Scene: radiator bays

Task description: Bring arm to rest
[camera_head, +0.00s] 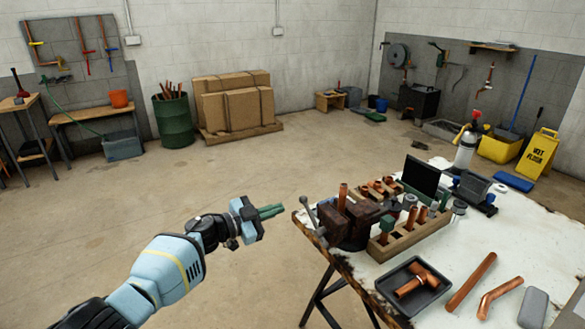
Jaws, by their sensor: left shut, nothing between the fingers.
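My left arm (165,270) reaches in from the lower left, pale blue with a yellow stripe. Its gripper (270,211) has green fingers that are closed together with nothing between them. The gripper is in the air, just left of the workbench's near left corner and apart from it. The floor shows below and behind it. My right gripper is not in the picture.
The workbench (520,245) carries a rusty vise (350,220), a wooden rack (405,238) of copper parts, a black tray (413,290) with a copper fitting, and loose copper pipes (470,282). Open floor (200,185) lies left of the bench.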

